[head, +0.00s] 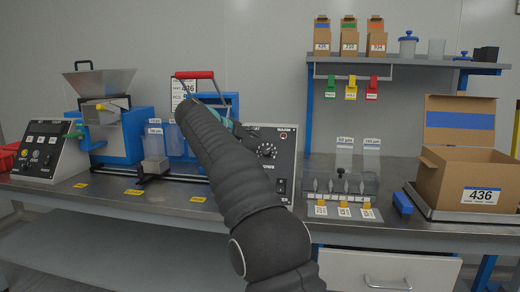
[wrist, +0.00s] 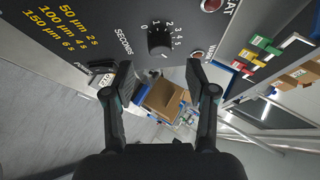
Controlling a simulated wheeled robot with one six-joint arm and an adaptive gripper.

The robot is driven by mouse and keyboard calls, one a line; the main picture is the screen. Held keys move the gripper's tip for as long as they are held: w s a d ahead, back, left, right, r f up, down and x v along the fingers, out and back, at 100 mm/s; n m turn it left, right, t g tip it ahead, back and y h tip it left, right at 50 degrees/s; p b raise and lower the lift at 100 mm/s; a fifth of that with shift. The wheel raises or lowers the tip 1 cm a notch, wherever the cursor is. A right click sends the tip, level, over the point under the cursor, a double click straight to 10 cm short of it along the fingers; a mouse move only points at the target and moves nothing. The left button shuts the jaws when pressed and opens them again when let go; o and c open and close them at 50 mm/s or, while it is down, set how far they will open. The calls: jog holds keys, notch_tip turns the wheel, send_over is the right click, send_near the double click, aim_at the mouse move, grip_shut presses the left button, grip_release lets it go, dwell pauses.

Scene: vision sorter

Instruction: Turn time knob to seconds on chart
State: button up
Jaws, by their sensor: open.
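The time knob (wrist: 158,40) is black and sits on a dark panel marked SECONDS, with white numbers around it. Its pointer setting is too small to tell. In the head view, a knob (head: 267,150) shows on the control box face just right of my arm. The yellow chart (wrist: 66,27) on the panel reads 50 µm 2 s, 100 µm 4 s, 150 µm 6 s. My gripper (wrist: 159,68) is open and empty, with its fingers apart on either side below the knob and not visibly touching it. My arm hides most of the gripper in the head view.
A white card with 436 (head: 187,86) stands behind the red handle (head: 194,75), partly covered. A cardboard box labelled 436 (head: 430,180) stands at the right. Red buttons (wrist: 210,5) sit beside the knob. A slotted rack (head: 340,188) stands right of the control box.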

jog(key=v, duration=0.7)
